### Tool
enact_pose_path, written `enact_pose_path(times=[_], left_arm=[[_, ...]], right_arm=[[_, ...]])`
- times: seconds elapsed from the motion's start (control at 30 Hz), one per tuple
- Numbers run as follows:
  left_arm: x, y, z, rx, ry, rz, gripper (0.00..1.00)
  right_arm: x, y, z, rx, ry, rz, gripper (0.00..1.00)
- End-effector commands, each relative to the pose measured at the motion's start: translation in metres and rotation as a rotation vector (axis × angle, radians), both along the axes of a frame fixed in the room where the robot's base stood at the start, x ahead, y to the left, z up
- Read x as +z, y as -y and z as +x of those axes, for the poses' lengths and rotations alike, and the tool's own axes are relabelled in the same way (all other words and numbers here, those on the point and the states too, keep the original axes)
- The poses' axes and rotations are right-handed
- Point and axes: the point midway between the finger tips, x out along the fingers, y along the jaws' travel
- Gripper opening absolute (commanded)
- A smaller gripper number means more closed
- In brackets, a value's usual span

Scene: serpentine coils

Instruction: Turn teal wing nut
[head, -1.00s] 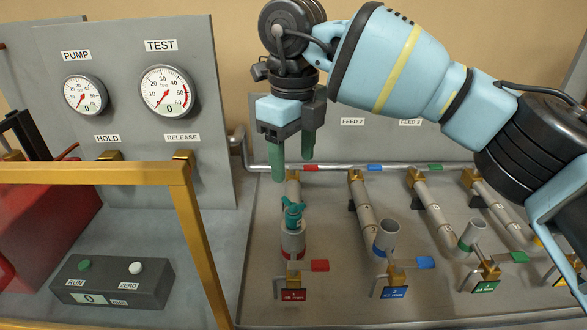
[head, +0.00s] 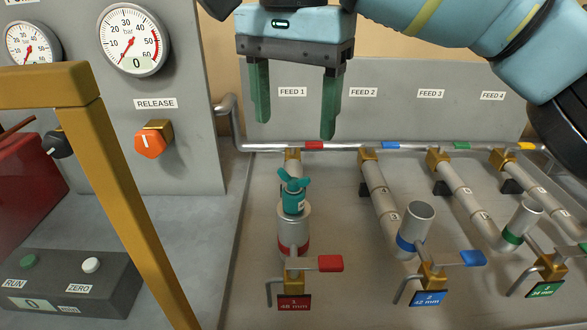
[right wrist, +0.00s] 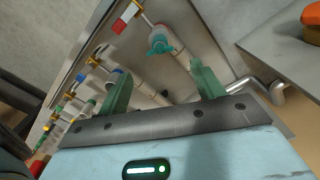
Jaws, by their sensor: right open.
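The teal wing nut (head: 293,187) sits on top of the grey cylinder with a red band (head: 293,232) on the feed 1 pipe. It also shows in the right wrist view (right wrist: 159,42), beyond the fingers. My right gripper (head: 295,125) is open and empty, with green fingers pointing down. In the head view its fingertips are above the wing nut in the picture and apart from it. In the right wrist view, the open fingers (right wrist: 158,78) stand wide apart with nothing between them close by. My left gripper is in neither view.
Open pipe ends with blue (head: 411,228) and green (head: 522,220) bands stand to the right. A red-handled valve (head: 330,263) is in front of the wing nut. A yellow frame (head: 125,180), a gauge panel (head: 180,70) with an orange release knob (head: 150,141) and a control box (head: 70,280) are left.

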Motion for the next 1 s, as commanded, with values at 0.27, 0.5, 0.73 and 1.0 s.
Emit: enact_pose_path(times=[0.27, 0.5, 0.73, 1.0], left_arm=[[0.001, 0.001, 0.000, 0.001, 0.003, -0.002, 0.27], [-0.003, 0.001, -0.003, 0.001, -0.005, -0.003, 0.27], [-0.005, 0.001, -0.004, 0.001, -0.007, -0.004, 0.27], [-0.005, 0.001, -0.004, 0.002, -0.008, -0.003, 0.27]], right_arm=[[-0.007, 0.000, 0.000, 0.007, 0.000, -0.001, 0.67], [-0.042, 0.001, 0.000, 0.005, -0.003, -0.001, 0.67], [-0.069, 0.000, 0.000, 0.004, 0.000, -0.001, 0.67], [-0.078, 0.000, 0.000, 0.004, 0.000, 0.000, 0.67]])
